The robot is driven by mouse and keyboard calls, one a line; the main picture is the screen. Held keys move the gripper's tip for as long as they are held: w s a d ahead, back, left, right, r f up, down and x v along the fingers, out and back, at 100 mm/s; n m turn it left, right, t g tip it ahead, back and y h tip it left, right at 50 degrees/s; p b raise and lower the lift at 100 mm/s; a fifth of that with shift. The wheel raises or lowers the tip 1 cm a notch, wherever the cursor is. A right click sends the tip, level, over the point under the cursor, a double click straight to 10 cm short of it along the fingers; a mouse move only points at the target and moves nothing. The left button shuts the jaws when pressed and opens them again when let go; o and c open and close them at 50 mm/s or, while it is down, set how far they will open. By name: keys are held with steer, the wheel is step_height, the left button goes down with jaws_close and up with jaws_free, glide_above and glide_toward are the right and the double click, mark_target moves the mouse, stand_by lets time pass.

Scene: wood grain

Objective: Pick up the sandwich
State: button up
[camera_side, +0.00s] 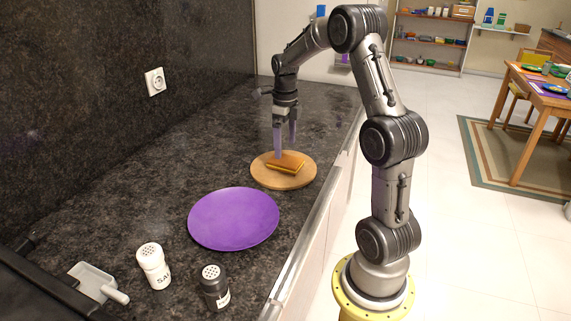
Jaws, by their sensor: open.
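The sandwich (287,163) is a flat, brown and yellow slab lying on a round wooden board (302,182) on the dark counter. My gripper (285,147) points down over the board with its purple-grey fingers apart. One finger comes down at the sandwich's left end, and the other is behind or above it. Whether a finger touches the sandwich cannot be told from this view.
A purple plate (234,218) lies in front of the board. A white salt shaker (153,266), a dark shaker (214,287) and a pale scoop (97,282) are nearer the camera. The counter's edge (312,222) runs along the right. The counter left of the board is clear.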

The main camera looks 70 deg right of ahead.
mark_target(285, 160)
step_height(285, 160, down, 5)
steer(key=shift+d, duration=0.1)
steer(key=c, duration=1.2)
steer(key=shift+r, duration=0.1)
steer(key=shift+c, duration=0.2)
